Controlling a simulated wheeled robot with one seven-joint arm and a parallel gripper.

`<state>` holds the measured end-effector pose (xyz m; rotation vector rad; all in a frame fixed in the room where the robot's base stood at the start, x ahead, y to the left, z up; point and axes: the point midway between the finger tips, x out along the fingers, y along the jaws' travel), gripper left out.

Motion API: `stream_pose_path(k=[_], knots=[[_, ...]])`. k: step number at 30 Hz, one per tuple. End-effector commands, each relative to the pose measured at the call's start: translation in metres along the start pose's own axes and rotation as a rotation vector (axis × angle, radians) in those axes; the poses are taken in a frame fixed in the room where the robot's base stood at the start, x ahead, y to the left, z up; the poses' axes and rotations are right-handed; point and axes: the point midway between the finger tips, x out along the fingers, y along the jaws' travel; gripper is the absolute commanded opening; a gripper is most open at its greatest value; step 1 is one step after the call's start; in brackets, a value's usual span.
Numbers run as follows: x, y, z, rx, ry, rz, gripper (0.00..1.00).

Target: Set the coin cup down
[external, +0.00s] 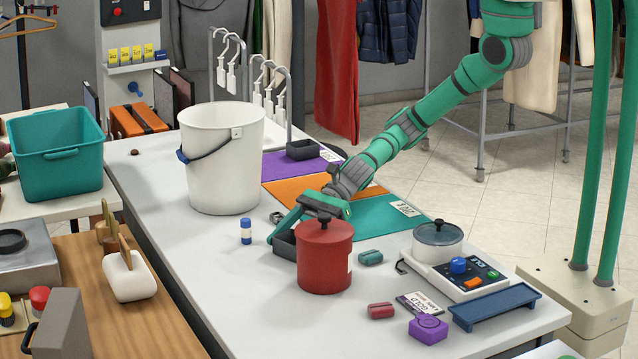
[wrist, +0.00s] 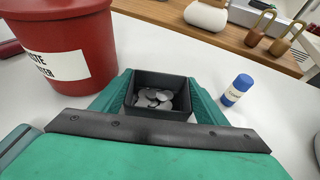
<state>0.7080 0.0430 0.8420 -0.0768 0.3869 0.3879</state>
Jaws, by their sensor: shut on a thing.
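The coin cup (wrist: 158,109) is a small dark square box with several grey coins in it, seen from above in the wrist view. My gripper (wrist: 160,84) is shut on it, with one green finger on each side. In the external view the cup (external: 283,245) is partly hidden by my gripper (external: 290,228) and by the red lidded bin (external: 325,262). It is upright, at or just above the white counter (external: 235,295); I cannot tell whether its base touches.
The red bin (wrist: 62,50) stands close beside the cup. A blue glue-like stick (external: 246,231) stands to its left. A white bucket (external: 221,160) is farther back. Teal (external: 370,218), orange and purple mats lie behind. The counter's front left is clear.

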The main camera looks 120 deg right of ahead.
Motion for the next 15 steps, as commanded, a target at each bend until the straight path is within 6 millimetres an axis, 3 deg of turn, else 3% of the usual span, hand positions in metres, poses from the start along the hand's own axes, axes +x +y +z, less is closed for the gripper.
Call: stream_pose_path(k=[5, 6, 8, 15], knots=[[0.0012, 0.0002, -0.003, -0.001, 0.0, 0.0, 0.42], [0.0013, 0.0002, -0.0034, -0.001, 0.001, 0.0, 0.72], [0.0012, 0.0003, -0.0031, 0.0, 0.0, 0.0, 0.86], [0.0012, 0.0002, -0.0029, 0.0, 0.0, 0.0, 0.86]])
